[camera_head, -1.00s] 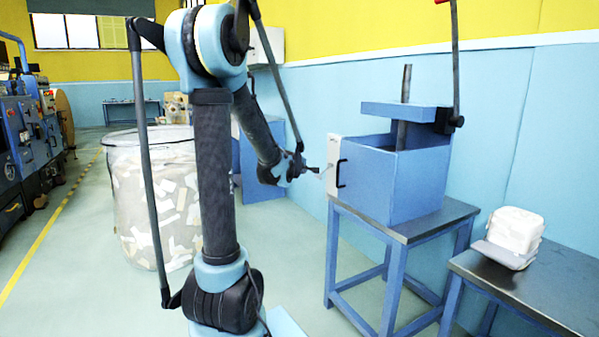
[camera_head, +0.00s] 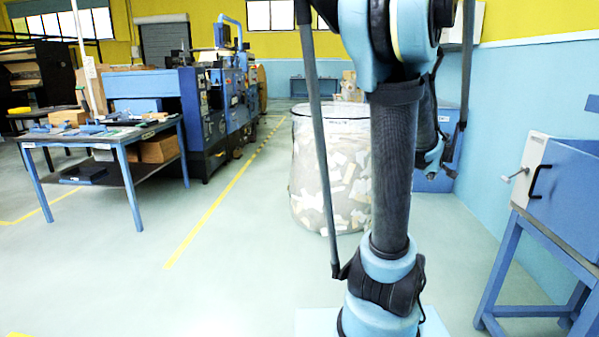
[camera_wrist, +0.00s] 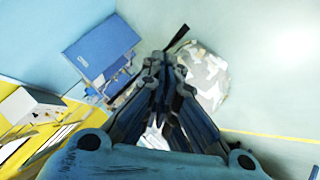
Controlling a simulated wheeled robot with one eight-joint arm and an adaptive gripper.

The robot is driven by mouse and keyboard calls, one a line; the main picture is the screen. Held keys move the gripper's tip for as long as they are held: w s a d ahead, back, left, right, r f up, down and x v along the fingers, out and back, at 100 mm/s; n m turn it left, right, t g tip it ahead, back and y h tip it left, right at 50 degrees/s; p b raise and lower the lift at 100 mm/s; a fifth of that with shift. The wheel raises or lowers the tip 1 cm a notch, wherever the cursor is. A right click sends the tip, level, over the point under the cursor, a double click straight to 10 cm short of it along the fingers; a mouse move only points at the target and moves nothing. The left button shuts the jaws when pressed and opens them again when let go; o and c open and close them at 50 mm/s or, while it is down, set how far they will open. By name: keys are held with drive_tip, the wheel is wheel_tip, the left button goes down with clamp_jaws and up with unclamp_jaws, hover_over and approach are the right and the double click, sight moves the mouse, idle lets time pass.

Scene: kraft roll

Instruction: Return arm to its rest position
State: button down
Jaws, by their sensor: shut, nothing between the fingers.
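My gripper (camera_head: 450,172) hangs at the end of my folded arm, in the right half of the head view. It is small there and partly behind my own arm. In the wrist view my gripper (camera_wrist: 166,62) points away from the camera with its fingers together and nothing held. The blue box machine (camera_head: 568,190) with a pale front panel, a knob and a black handle stands at the right edge of the head view. My gripper is clear of it, with a gap between them.
A wrapped bin of paper scraps (camera_head: 330,170) stands behind my arm. A blue cabinet (camera_head: 432,178) is by the wall and also shows in the wrist view (camera_wrist: 103,45). A workbench (camera_head: 105,138) and blue machinery (camera_head: 215,105) are at left. The floor between is clear.

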drive_tip(key=s+a+f+m+g+y, duration=0.1)
drive_tip(key=s+a+f+g+y, duration=0.3)
drive_tip(key=a, duration=0.6)
drive_tip(key=s+a+f+t, duration=0.1)
drive_tip(key=s+a, duration=0.6)
drive_tip(key=a, duration=0.2)
drive_tip(key=s+a+f+g, duration=0.1)
drive_tip(key=s+a+f, duration=0.1)
drive_tip(key=s, duration=0.3)
drive_tip(key=s+a+f+m+g, duration=0.1)
drive_tip(key=s+a+f, duration=0.1)
drive_tip(key=s+a, duration=0.2)
drive_tip(key=s+a+f+m+g+y, duration=0.1)
drive_tip(key=s+a+f, duration=0.1)
drive_tip(key=s, duration=0.4)
drive_tip(key=shift+a+f+g, duration=0.4)
drive_tip(key=shift+a, duration=0.05)
